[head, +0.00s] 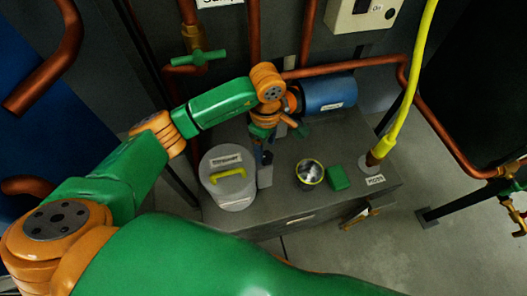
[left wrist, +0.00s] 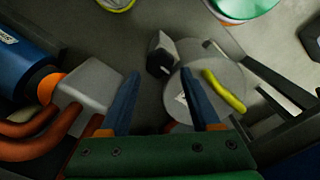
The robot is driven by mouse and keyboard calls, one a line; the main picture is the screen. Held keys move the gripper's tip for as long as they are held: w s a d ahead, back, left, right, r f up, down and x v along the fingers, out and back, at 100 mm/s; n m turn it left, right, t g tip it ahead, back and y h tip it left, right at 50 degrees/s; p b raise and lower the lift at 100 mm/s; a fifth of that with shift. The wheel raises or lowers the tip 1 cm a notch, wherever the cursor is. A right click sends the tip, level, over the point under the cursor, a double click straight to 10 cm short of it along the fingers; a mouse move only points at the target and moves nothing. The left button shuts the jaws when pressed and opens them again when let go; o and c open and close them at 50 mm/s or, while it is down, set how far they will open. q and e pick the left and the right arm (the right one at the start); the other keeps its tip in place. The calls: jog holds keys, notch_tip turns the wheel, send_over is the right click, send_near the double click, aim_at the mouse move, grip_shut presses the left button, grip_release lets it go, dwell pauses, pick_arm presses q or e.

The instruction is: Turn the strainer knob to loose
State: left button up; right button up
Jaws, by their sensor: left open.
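The strainer (head: 230,192) is a grey cylinder with a labelled lid, standing on the left part of the grey machine top. A yellow bar handle (head: 228,175) crosses its lid. It also shows in the left wrist view, where the yellow bar (left wrist: 224,91) lies right of my fingers. A small grey block (head: 265,177) with a dark end stands beside the strainer; that block (left wrist: 161,50) appears beyond my fingertips. I cannot tell which part is the knob. My left gripper (head: 263,156) is open and empty above and behind the block, its blue fingers apart. My right gripper is out of view.
A blue motor (head: 328,94) sits at the back. Copper pipes (head: 350,65) run along the wall.

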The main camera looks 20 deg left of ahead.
aim_at(266, 156)
pick_arm(q)
notch_tip(266, 156, down, 3)
jog(key=shift+d+f, duration=0.1)
jog(key=shift+f, duration=0.55)
grip_shut()
